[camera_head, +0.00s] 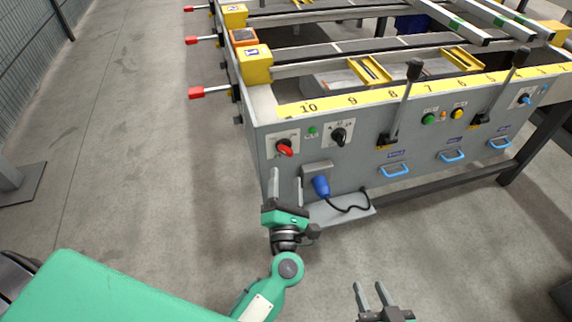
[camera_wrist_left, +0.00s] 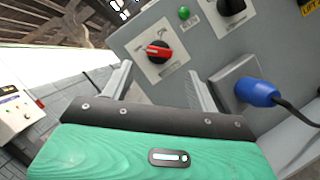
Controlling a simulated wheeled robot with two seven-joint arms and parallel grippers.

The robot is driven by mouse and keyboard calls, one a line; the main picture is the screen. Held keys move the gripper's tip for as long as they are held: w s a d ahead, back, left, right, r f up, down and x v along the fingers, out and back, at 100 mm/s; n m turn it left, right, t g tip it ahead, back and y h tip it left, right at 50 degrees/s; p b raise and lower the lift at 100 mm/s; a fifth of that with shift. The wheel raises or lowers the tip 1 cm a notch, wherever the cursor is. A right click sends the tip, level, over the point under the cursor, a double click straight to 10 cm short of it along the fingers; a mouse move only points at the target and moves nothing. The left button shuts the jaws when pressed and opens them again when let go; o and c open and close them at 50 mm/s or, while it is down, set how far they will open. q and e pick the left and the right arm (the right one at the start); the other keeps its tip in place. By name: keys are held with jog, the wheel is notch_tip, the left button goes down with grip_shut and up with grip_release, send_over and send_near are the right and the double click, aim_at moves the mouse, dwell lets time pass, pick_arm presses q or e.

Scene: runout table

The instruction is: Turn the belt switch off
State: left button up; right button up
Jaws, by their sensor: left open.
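A red rotary switch (camera_head: 285,147) on a white plate sits at the left end of the table's grey front panel; it also shows in the left wrist view (camera_wrist_left: 158,50), its red handle lying roughly level. A black rotary switch (camera_head: 339,136) is to its right, with a green lamp (camera_head: 312,130) between them. I cannot read which plate is the belt's. My left gripper (camera_head: 287,178) is open and empty, just below and in front of the red switch, apparently not touching it. My right gripper (camera_head: 369,288) is open and empty, low in the head view.
A blue plug (camera_head: 320,186) with a black cable sits in a socket box right of my left gripper. Two black-handled levers (camera_head: 400,100) (camera_head: 505,85) and blue pull handles (camera_head: 394,170) are further right. The floor to the left is clear.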

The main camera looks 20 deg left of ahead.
pick_arm(q)
jog(key=v, duration=0.6)
jog(key=shift+s, duration=0.3)
